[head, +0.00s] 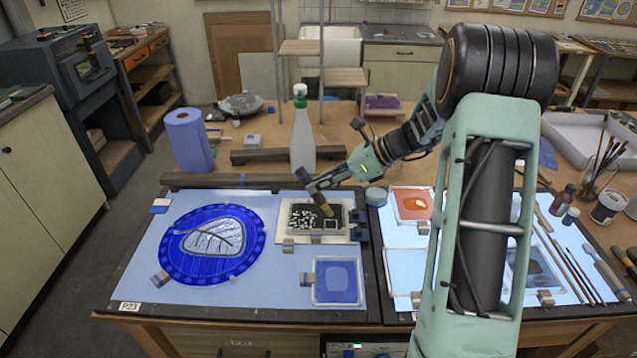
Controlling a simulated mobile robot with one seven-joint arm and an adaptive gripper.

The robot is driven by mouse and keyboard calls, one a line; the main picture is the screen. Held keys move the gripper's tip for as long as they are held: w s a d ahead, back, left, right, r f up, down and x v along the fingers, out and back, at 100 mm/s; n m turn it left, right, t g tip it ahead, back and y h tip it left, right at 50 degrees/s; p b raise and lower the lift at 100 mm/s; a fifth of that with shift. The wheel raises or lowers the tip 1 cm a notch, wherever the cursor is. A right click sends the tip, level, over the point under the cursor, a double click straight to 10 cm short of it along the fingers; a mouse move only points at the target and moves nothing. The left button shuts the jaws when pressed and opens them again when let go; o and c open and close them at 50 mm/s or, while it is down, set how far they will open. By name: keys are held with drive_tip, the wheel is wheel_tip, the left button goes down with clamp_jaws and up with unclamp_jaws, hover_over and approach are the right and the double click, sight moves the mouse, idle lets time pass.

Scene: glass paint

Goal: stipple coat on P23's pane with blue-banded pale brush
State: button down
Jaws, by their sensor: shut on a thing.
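My gripper (316,188) is over the back right of the left light panel, shut on a short, thick brush (325,207). The brush is tilted, with a tan section and dark ends; I cannot make out a blue band. Its lower end is at or just above a small black-and-white patterned pane (303,217); contact is unclear. A label reading P23 (130,306) sits at the panel's front left corner. A round, deep blue pane (180,267) with a pale leaf design lies on this panel, left of my gripper.
A small blue square pane (338,281) lies at the panel's front right. A white bottle (302,135), a blue paper roll (188,140) and dark bars (230,181) stand behind.

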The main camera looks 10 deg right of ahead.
drive_tip(key=shift+f+b, duration=0.3)
drive_tip(key=shift+f, duration=0.4)
drive_tip(key=shift+f, duration=0.3)
idle(0.8)
drive_tip(key=shift+r+p, duration=0.95)
drive_tip(key=shift+r, duration=0.2)
drive_tip(key=w+a, duration=0.4)
drive_tip(key=a, duration=0.2)
drive_tip(key=shift+w, duration=0.3)
drive_tip(key=shift+a+f, duration=0.1)
drive_tip(key=shift+f+b, duration=0.3)
drive_tip(key=shift+f, duration=0.45)
